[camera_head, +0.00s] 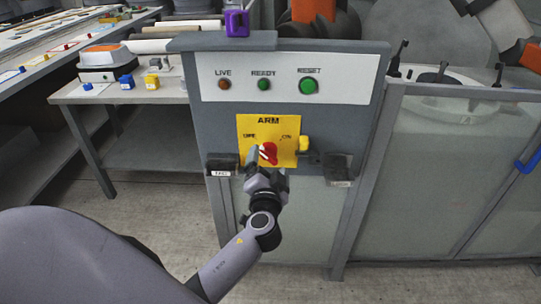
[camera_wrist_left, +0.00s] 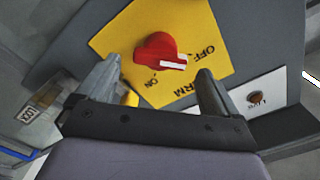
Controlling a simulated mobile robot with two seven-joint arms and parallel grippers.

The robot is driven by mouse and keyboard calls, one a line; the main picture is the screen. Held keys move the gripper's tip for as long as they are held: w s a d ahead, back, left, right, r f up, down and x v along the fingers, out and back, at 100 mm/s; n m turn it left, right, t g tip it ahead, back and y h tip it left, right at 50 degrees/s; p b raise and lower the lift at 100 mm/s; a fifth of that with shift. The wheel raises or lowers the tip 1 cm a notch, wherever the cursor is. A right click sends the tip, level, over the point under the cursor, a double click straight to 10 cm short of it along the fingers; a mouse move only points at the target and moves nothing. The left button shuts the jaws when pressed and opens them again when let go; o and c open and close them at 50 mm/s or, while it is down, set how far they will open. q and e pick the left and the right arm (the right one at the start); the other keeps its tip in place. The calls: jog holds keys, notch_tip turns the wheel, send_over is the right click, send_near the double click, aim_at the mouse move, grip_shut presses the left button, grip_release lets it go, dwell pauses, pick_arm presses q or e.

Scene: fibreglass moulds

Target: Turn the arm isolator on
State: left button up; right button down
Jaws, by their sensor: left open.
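The arm isolator is a red rotary knob (camera_head: 269,153) on a yellow plate (camera_head: 252,128) marked ARM, on the front of a grey control panel. In the left wrist view the knob (camera_wrist_left: 157,50) shows a white pointer directed to the right, toward the OFF lettering. The ON label lies on the other side, lower left of the knob. My left gripper (camera_head: 264,167) is just in front of the knob. In the wrist view the gripper (camera_wrist_left: 158,72) is open, with one finger on each side of the knob's line; contact cannot be told. My right gripper is not in view.
Above the plate are a LIVE lamp (camera_head: 224,84), a READY lamp (camera_head: 264,84) and a green RESET button (camera_head: 308,85). A yellow piece (camera_head: 304,144) sits at the plate's right edge. Dark brackets (camera_head: 222,165) flank it below. A purple object (camera_head: 237,23) stands on top.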

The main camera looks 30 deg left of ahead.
aim_at(269, 158)
pick_arm(q)
jog(key=x, duration=0.2)
jog(key=shift+w+a, duration=0.1)
jog(key=shift+w, duration=0.15)
jog(key=shift+x, duration=0.8)
jog(key=c, duration=1)
jog(key=shift+o, duration=0.2)
